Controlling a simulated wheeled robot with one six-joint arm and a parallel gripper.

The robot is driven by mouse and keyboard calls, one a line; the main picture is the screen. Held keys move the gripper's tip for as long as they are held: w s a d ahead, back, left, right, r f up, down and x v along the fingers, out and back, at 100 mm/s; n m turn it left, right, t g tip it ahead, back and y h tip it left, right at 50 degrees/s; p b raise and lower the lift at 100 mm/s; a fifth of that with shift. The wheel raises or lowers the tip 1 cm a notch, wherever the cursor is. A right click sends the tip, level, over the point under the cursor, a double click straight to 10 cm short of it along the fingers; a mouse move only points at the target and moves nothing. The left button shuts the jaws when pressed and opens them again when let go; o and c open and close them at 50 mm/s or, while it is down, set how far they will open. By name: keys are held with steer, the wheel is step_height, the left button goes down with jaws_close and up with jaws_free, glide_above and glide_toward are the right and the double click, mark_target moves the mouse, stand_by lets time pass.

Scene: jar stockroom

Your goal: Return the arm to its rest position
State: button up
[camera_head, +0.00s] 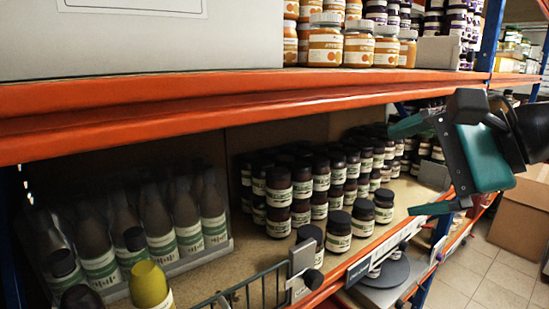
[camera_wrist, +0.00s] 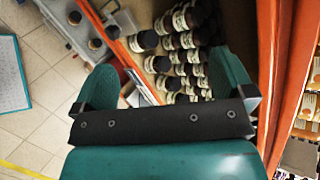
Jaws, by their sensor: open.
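My gripper (camera_head: 418,168) is in the right part of the head view, in front of the orange shelf edge. Its two green fingers are spread wide apart with nothing between them. In the wrist view my gripper (camera_wrist: 165,88) also shows open and empty. Beyond its fingers are dark-lidded jars (camera_wrist: 186,18) with cream labels, apart from the fingers. The same kind of dark jars (camera_head: 338,232) stands in rows on the lower shelf in the head view, left of my gripper.
An orange shelf beam (camera_head: 200,105) runs across above the dark jars. Orange-filled jars (camera_head: 325,45) stand on the upper shelf. Bottles (camera_head: 160,225) and a yellow-topped bottle (camera_head: 149,285) stand at lower left, near a green wire basket (camera_head: 255,292). A cardboard box (camera_head: 520,215) stands at right on tiled floor.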

steer(key=s+a+f+n+g+h+b, duration=0.1)
steer(key=s+f+n+g+h, duration=0.1)
steer(key=s+f+n, duration=0.4)
steer(key=s+a+f+n+g+h+b, duration=0.2)
steer(key=s+f+n+g, duration=0.3)
steer(key=f+n, duration=0.5)
steer(key=s+n, duration=0.2)
steer(key=n, duration=0.2)
steer(key=shift+h, duration=0.4)
